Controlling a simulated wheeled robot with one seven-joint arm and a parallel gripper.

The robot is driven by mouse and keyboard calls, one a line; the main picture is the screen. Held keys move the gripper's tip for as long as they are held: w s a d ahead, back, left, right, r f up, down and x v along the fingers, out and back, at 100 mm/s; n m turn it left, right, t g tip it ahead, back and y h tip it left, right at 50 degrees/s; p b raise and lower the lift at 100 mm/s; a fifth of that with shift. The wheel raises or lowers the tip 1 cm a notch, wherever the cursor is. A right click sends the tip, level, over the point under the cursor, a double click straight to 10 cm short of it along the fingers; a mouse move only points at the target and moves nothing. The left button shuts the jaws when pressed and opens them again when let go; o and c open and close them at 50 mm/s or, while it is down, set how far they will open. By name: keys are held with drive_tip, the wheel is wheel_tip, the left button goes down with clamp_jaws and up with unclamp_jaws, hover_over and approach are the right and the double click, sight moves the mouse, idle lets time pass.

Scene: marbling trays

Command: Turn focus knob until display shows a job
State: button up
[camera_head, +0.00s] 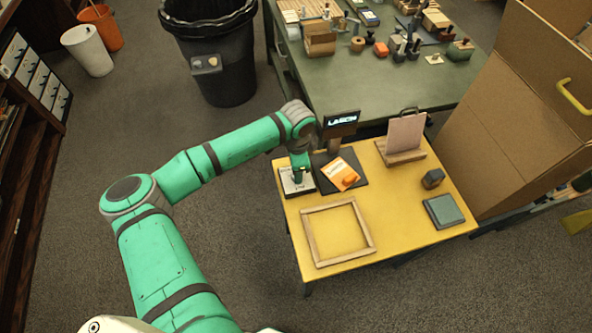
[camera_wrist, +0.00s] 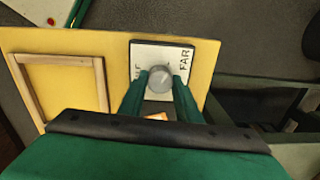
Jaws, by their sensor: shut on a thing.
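The focus knob (camera_wrist: 160,79) is a round pale grey knob on a white plate (camera_wrist: 146,53) lettered "FAR" on one side; the lettering on the other side is partly hidden. My gripper (camera_wrist: 160,82) is shut on the knob, one green finger on each side. In the head view my gripper (camera_head: 299,172) is over the white plate (camera_head: 294,187) at the yellow table's left back corner, and the knob is hidden. The display (camera_head: 341,119) is a small dark screen with glowing letters that look like "LASON". An orange and white card (camera_head: 340,174) lies on a dark board below it.
The yellow table (camera_head: 403,217) also bears a wooden frame (camera_head: 369,241), a dark block (camera_head: 433,178), a grey-green pad (camera_head: 444,210) and a stand with a pinkish sheet (camera_head: 405,134). A large cardboard box (camera_head: 507,130) stands at the right. A green bench (camera_head: 378,83) is behind.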

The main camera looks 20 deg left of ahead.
drive_tip(key=shift+s, duration=0.1)
drive_tip(key=o, duration=1.1)
drive_tip(key=shift+c, duration=0.2)
wheel_tip(320, 180, up, 11)
drive_tip(key=shift+s+f, duration=0.1)
drive_tip(key=shift+f, duration=0.05)
